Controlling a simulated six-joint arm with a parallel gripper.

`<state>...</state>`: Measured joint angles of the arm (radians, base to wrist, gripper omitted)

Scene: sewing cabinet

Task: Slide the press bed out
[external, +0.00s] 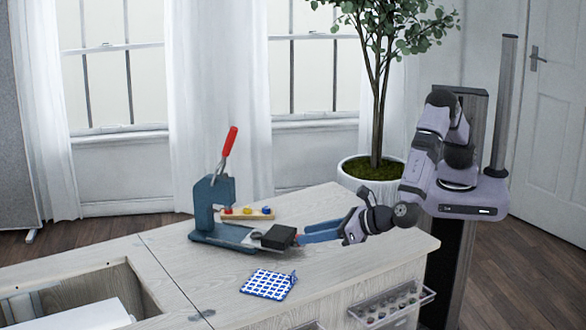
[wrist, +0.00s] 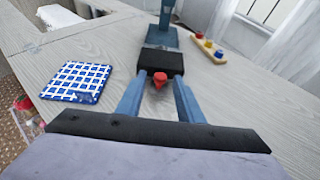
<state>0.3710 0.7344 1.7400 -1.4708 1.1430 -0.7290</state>
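The blue press (external: 212,205) stands upright on the wooden cabinet top, with a raised red-handled lever (external: 230,140). A metal-looking bed (external: 228,236) lies low at its base. A black block (external: 279,237) is at the front of the press, on the side toward my arm; it also shows in the wrist view (wrist: 163,61). A small red knob (wrist: 159,80) sticks out from the block toward me. My gripper (external: 302,237) is low over the top, facing the block. Its two blue fingers (wrist: 160,90) are apart, one on each side of the knob, with visible gaps.
A blue-and-white patterned cloth (external: 268,285) lies in front of the press. A wooden strip with coloured pieces (external: 250,213) lies behind it. A clear tray of small items (external: 392,304) hangs on the cabinet front. An open compartment (external: 75,300) is at left.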

